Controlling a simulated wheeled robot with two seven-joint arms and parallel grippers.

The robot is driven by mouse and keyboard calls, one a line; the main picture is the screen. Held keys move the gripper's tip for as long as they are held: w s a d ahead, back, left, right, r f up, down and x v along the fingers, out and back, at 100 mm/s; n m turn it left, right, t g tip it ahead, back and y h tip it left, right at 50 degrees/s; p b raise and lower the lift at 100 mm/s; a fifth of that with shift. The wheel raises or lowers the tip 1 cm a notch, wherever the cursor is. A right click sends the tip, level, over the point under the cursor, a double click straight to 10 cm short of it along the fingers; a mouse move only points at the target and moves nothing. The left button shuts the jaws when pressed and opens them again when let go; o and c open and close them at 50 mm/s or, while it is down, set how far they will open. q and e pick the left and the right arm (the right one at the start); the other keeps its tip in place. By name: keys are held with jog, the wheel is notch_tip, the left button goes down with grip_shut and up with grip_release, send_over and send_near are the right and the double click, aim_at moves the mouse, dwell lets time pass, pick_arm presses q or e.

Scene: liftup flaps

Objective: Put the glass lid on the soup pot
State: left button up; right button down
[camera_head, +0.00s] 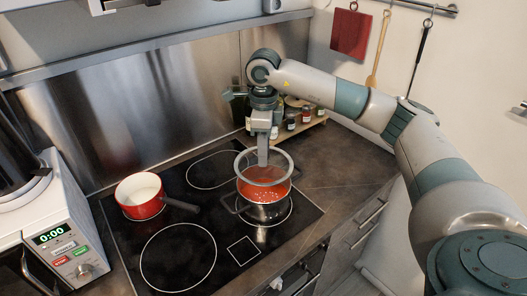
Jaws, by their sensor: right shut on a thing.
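The glass lid (283,164) is a clear round disc with a grey rim. It is over the pot, shifted slightly toward the back, and the soup shows through it. I cannot tell whether its rim touches the pot. My right gripper (263,155) points down at the middle of the lid and is shut on it; the fingers hide the knob. My left gripper is not in view.
A red saucepan (140,196) with a dark handle stands on the left of the cooktop (180,257). Spice jars (306,114) stand on a small rack behind the pot. A microwave (66,240) is at the left. The front of the cooktop is clear.

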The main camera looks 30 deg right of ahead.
aim_at(264, 169)
jog(key=shift+f, duration=0.2)
jog(key=shift+f+b, duration=1.1)
jog(key=shift+f, duration=1)
jog(key=shift+f+b, duration=0.55)
jog(key=shift+f, duration=0.05)
jog(key=shift+f+b, duration=0.4)
jog(key=shift+b, duration=0.3)
jog(key=c, duration=0.9)
grip_release()
jog(key=shift+r, duration=0.15)
